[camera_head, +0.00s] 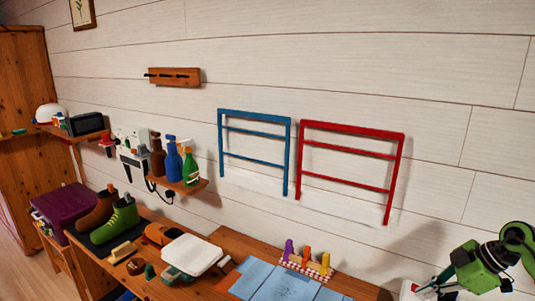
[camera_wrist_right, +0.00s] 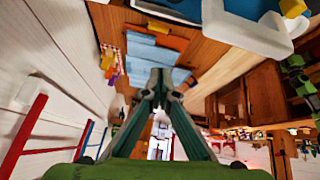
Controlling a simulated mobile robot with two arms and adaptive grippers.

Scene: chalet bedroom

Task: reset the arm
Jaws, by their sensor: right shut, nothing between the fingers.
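My right gripper (camera_head: 424,290) is at the lower right corner in the head view, at the end of my green and black arm. It is in front of the white wall, beyond the right end of the wooden bench (camera_head: 232,242). In the right wrist view its two fingers come together at the tips (camera_wrist_right: 159,80), shut with nothing between them. My left gripper is not in view.
A blue rack (camera_head: 254,137) and a red rack (camera_head: 350,155) hang on the wall. Spray bottles (camera_head: 174,162) are on a shelf. The upper right wall is bare.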

